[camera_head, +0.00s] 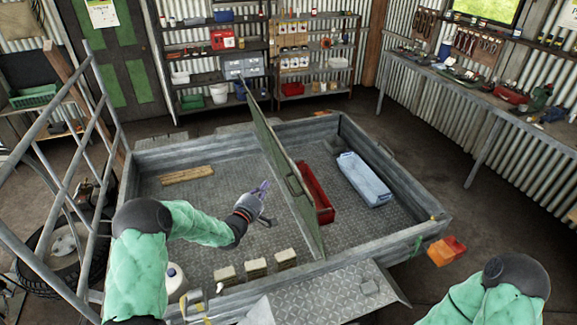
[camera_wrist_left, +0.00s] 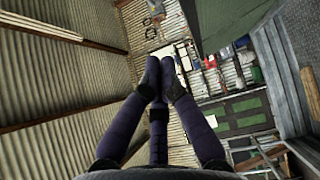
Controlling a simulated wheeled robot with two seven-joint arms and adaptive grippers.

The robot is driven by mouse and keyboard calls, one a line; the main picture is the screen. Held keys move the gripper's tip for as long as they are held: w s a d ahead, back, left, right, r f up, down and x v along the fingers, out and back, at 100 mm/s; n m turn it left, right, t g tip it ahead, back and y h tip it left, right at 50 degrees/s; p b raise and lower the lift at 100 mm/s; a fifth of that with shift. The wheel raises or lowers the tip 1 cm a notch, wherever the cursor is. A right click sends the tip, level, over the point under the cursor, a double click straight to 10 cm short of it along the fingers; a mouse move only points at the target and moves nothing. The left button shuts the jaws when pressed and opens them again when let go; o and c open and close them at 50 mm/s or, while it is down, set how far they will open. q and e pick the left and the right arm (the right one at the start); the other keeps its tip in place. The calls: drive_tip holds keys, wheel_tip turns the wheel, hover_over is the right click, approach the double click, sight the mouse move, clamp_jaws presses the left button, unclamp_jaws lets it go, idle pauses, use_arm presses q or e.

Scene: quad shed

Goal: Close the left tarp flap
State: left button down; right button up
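The tarp flap (camera_head: 283,172) is a thin grey-green panel standing up on edge, slightly tilted, across the middle of the metal trailer bed (camera_head: 345,238). A small handle-like fitting shows on its face. In the left wrist view the flap (camera_wrist_left: 225,22) fills part of the top right. My left gripper (camera_head: 264,203) is over the trailer's left part, left of the flap and apart from it. In the left wrist view its dark fingertips (camera_wrist_left: 162,80) meet with nothing between them. My right arm shows at the bottom right; its gripper is out of view.
In the trailer are a wooden board (camera_head: 187,174), several pale blocks (camera_head: 256,267), a red crate (camera_head: 318,195) and a blue crate (camera_head: 363,180). A metal rail frame (camera_head: 60,200) stands at left. An orange block (camera_head: 445,251) lies by the trailer's right corner. Shelves and a workbench line the walls.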

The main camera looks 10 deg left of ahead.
use_arm(q)
drive_tip(key=w+d+p, duration=0.2)
drive_tip(key=w+d, duration=0.3)
drive_tip(key=w, duration=0.6)
drive_tip(key=shift+r, duration=0.1)
